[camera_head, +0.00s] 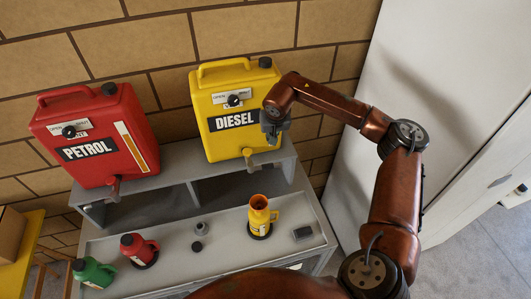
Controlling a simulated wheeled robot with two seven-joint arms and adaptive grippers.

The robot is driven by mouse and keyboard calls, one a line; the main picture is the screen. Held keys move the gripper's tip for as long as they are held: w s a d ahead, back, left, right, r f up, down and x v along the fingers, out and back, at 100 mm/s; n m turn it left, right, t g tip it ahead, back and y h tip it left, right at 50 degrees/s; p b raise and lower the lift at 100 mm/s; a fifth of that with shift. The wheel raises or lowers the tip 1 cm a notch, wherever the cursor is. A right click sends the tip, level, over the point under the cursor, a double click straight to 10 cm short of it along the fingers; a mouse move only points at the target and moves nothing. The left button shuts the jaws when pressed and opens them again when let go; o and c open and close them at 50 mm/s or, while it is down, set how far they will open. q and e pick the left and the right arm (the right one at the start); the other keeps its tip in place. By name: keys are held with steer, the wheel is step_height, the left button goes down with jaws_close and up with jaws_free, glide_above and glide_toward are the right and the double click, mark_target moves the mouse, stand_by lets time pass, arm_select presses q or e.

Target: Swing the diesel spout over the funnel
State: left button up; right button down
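The yellow diesel container (207,116) stands on the raised shelf against the brick wall. Its spout (248,157) sticks out low at the front and looks brownish grey. Below it on the bench stands a yellow jug (261,222) with an orange, funnel-like open mouth (259,201); I cannot tell if this is a separate funnel. The spout lies above and slightly left of that mouth in the picture. My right gripper (272,130) hangs in front of the container's right side, above and right of the spout, apparently apart from it. Its finger opening is too small to tell. My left gripper is out of view.
A red petrol container (134,103) with its own spout (114,187) stands left on the shelf (165,179). A white cabinet stands right.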

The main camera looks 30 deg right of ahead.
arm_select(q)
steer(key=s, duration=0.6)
arm_select(e)
steer(key=p, duration=0.3)
glide_above(266, 168)
steer(key=w+d, duration=0.4)
steer(key=w, duration=0.1)
step_height(266, 168, down, 9)
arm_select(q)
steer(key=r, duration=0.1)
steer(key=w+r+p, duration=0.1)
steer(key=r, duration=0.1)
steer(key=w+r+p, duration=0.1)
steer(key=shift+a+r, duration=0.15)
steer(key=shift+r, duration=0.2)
arm_select(e)
steer(key=s+f, duration=0.1)
steer(key=s+a+f, duration=0.1)
steer(key=s, duration=0.1)
steer(key=shift+a, duration=0.15)
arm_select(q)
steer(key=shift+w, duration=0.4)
arm_select(e)
steer(key=shift+s, duration=0.1)
